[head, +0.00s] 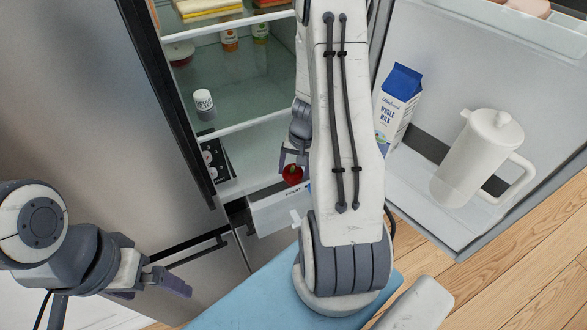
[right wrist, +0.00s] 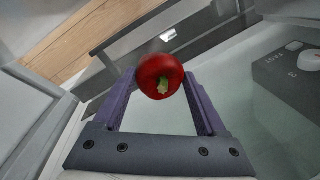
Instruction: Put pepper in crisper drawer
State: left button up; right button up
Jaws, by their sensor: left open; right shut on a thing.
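A small red pepper (head: 292,174) is held between the fingers of my right gripper (head: 293,163), inside the open fridge near its lower front. In the right wrist view the red pepper (right wrist: 160,76) sits at the fingertips of my right gripper (right wrist: 158,90), its green stem facing the camera. The pale crisper drawer (head: 272,212), with a label reading FRUIT, is just below the pepper. It appears pulled out, but my right arm hides its right part and its inside is not clearly seen. My left gripper (head: 160,282) is open and empty, in front of the fridge at lower left.
The fridge door (head: 437,215) stands open at right, holding a milk carton (head: 397,105) and a white pitcher (head: 478,155). A white-capped jar (head: 204,104) stands on a glass shelf. A dark control box (head: 214,160) is left of the pepper. Wooden floor (head: 505,255) is clear.

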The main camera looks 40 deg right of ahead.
aim_at(300, 171)
jog(key=shift+f, duration=0.1)
jog(key=o, duration=1.3)
jog(key=shift+r, duration=0.4)
jog(key=r, duration=0.3)
jog(key=s+d+r, duration=0.1)
jog(key=r, duration=0.7)
jog(key=shift+s+d+r+p, duration=0.15)
jog(key=shift+p, duration=0.15)
